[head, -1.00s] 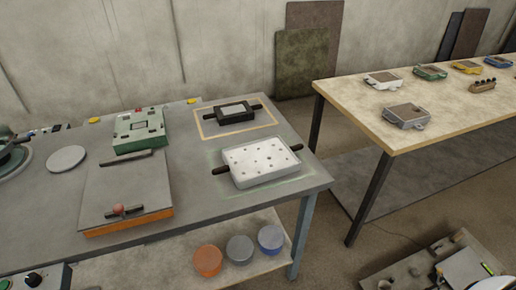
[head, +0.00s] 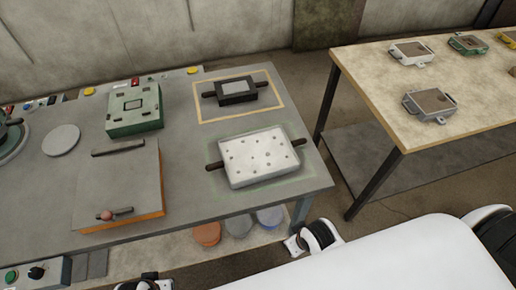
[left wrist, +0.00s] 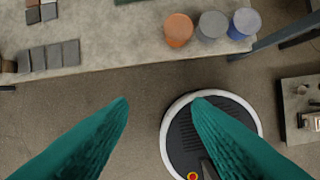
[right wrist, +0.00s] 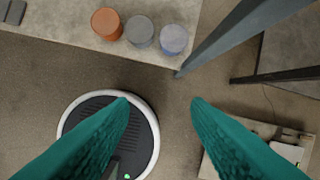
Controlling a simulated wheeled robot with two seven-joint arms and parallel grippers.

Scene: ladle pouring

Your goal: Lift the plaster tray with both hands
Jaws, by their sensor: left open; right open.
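The plaster tray (head: 262,170) is white with several dark spots on top. It sits flat on the grey table near its right front corner. A dark handle sticks out at its left (head: 215,166) and another at its right (head: 298,142). My left gripper (left wrist: 160,103) shows in the left wrist view with its teal fingers spread and nothing between them, over the floor. My right gripper (right wrist: 160,103) is likewise open and empty over the floor. The tray is in neither wrist view, and both grippers are apart from it.
A black frame (head: 222,97) lies behind the tray inside a tan outline. A green block (head: 132,125) and a grey board with orange edge (head: 115,195) stand to the left. Orange, grey and blue tubs (left wrist: 179,30) stand on the shelf below. A second table (head: 375,80) stands at right.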

